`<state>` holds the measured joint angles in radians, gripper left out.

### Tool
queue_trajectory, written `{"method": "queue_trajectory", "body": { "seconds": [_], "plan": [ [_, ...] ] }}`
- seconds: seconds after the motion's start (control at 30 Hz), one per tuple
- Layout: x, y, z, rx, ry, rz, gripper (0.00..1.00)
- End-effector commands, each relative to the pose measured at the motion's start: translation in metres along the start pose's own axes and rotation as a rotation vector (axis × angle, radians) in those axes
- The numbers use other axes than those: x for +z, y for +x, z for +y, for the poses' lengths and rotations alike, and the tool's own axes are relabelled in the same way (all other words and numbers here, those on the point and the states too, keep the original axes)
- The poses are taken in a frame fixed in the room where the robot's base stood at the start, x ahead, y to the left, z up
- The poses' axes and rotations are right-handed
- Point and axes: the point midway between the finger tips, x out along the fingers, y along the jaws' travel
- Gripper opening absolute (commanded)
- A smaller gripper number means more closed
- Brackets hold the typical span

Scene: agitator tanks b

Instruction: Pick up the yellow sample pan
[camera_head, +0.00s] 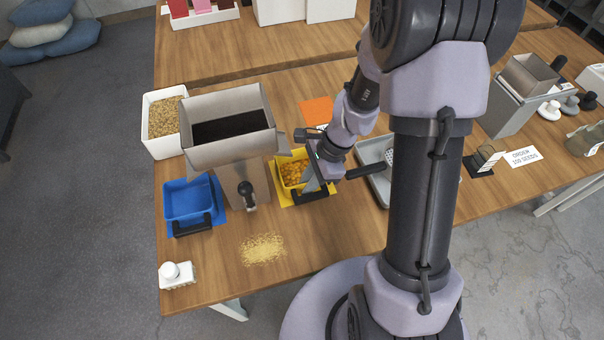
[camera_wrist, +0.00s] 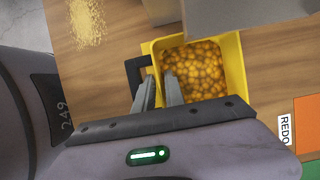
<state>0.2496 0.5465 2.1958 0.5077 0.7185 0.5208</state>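The yellow sample pan (camera_head: 281,182) stands on the table right of the grey hopper, full of orange-yellow seeds. Its black handle (camera_head: 309,196) faces the table's near edge. In the wrist view the pan (camera_wrist: 239,65) lies just beyond my fingers, with its handle (camera_wrist: 133,72) on the left. My gripper (camera_wrist: 160,88) points down at the pan's handle side. A narrow gap shows between the fingers. One fingertip overlaps the seeds in the picture, the other lies over the handle area. Whether they touch the pan cannot be told.
The grey hopper (camera_head: 232,149) stands close left of the pan. Beyond it are a blue pan (camera_head: 190,199) and a white bin of seeds (camera_head: 165,118). Spilled seeds (camera_head: 263,248) lie in front. A grey tray (camera_head: 375,182) and an orange card (camera_head: 316,110) are near my arm.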

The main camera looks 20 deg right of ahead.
Motion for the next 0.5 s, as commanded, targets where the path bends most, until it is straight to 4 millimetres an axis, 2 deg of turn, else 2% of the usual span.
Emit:
{"method": "queue_trajectory", "body": {
  "seconds": [0.43,0.5],
  "plan": [
    [-0.0013,0.0031,0.0001,0.0,0.0,0.0,0.15],
    [-0.0013,0.0031,0.0001,0.0,0.0,0.0,0.01]
  ]
}}
